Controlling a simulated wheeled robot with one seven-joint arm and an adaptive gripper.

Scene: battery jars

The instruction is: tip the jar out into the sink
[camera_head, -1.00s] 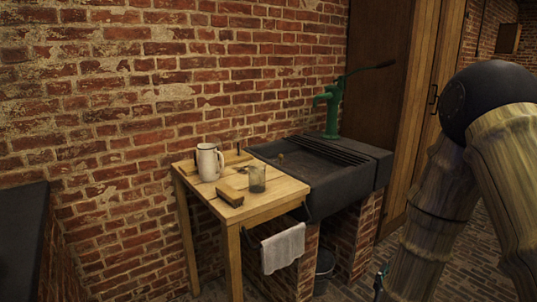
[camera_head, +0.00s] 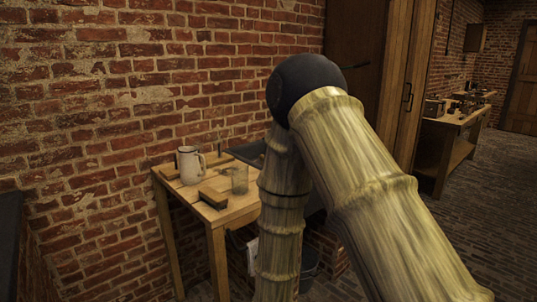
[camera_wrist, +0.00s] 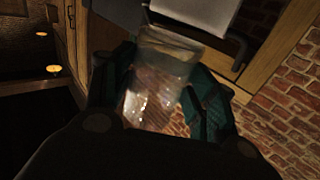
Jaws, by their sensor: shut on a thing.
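A clear glass jar (camera_wrist: 158,80) is between the dark green finger pads of my gripper (camera_wrist: 162,90) in the wrist view. My gripper is shut on it. The jar looks tilted in that view, with a cloudy, brownish band near one end; its contents are hard to make out. The dark sink (camera_head: 250,152) shows only as a sliver beside the wooden table in the head view. My arm hides the rest of the sink and the pump. My gripper and the held jar are not visible in the head view.
The wooden table (camera_head: 228,212) holds a pale mug (camera_head: 190,164), a wooden block (camera_head: 213,197) and a glass (camera_head: 240,180). A brick wall (camera_head: 120,90) stands behind. A bucket (camera_head: 307,262) is below the sink. A pale towel (camera_wrist: 193,14) hangs near the jar in the wrist view.

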